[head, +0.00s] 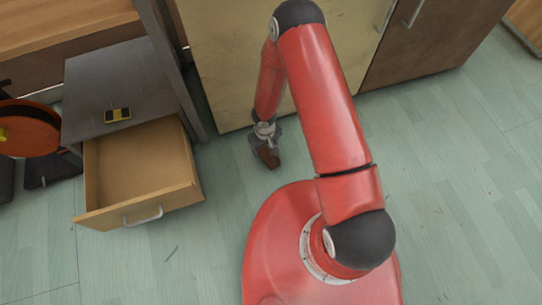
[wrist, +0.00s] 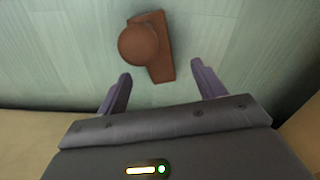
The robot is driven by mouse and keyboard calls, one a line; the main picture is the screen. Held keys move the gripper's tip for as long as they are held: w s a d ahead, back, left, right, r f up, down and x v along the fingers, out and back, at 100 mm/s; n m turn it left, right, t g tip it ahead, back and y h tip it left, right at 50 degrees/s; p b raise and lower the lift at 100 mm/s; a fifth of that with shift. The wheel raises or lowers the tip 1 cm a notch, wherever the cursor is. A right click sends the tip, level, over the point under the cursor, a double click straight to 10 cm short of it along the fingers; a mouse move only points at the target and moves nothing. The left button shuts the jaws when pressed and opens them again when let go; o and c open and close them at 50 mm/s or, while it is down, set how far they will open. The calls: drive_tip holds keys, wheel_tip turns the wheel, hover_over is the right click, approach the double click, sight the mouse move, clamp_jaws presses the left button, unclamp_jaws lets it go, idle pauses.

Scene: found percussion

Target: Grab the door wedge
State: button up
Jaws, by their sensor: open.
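The door wedge (wrist: 156,42) is a reddish-brown piece with a rounded knob on its left side, lying on the floor in the wrist view. I cannot tell the height of the fingertips above the floor. Nothing is held.
A cabinet (head: 223,75) stands just behind my gripper. To the left, an open wooden drawer (head: 137,165) juts out below a grey top with a yellow and black item (head: 118,115). An orange round object (head: 28,128) is at far left. The floor (head: 460,180) at right is clear.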

sight(267, 154)
drive_tip(key=f, duration=0.4)
drive_tip(key=f+b, duration=0.1)
drive_tip(key=f, duration=0.1)
drive_tip(key=shift+d, duration=0.25)
drive_tip(key=c, duration=1.2)
drive_tip(key=shift+r, duration=0.2)
